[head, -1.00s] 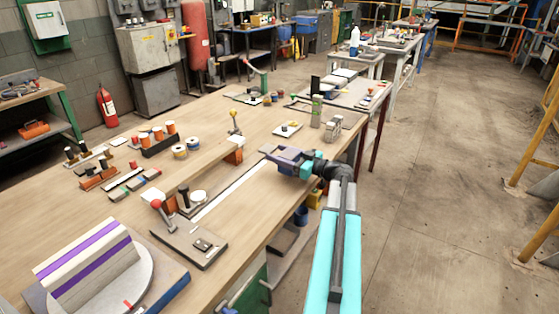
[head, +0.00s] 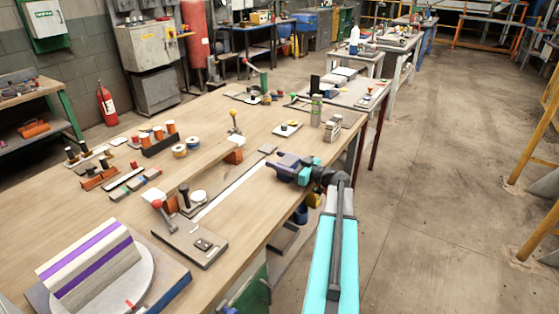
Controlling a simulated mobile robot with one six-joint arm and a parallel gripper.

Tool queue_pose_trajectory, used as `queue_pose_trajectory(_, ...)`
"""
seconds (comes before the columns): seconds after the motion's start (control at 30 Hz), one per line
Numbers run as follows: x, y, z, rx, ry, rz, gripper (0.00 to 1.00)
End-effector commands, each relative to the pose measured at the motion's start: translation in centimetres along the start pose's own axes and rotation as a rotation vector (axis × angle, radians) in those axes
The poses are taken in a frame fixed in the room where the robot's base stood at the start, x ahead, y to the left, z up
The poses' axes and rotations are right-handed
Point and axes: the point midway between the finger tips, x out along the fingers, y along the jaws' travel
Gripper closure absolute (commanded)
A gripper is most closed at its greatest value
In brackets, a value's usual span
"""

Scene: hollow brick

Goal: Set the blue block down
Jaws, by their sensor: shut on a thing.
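My gripper (head: 286,163) is over the right part of the wooden workbench (head: 120,225), near its right edge, at the end of my teal and dark arm. It is shut on the blue block. At this size the dark bluish-purple shapes at its tip run together, so I cannot separate the block's outline from the fingers. Whether the block touches the bench is also unclear. A small flat grey piece (head: 267,149) lies on the bench just left of the gripper tip.
A white strip (head: 232,190) and a dark plate with a red-knobbed lever (head: 190,243) lie nearer me. A purple-striped pale block (head: 92,262) stands on a round plate at lower left.

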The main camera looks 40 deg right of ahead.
Motion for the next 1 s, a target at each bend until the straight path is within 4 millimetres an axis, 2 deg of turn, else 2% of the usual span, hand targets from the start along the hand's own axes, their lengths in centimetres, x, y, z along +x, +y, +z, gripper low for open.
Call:
queue_pose_trajectory(0.57,0.03,-0.03,0.42,0.0,0.001,0.0,0.77)
queue_pose_trajectory(0.6,0.03,-0.04,0.44,0.0,0.001,0.0,0.44)
queue_pose_trajectory(0.7,0.03,-0.04,0.37,0.0,0.0,0.0,0.27)
queue_pose_trajectory(1.0,0.04,-0.03,0.35,0.0,0.0,-0.001,0.27)
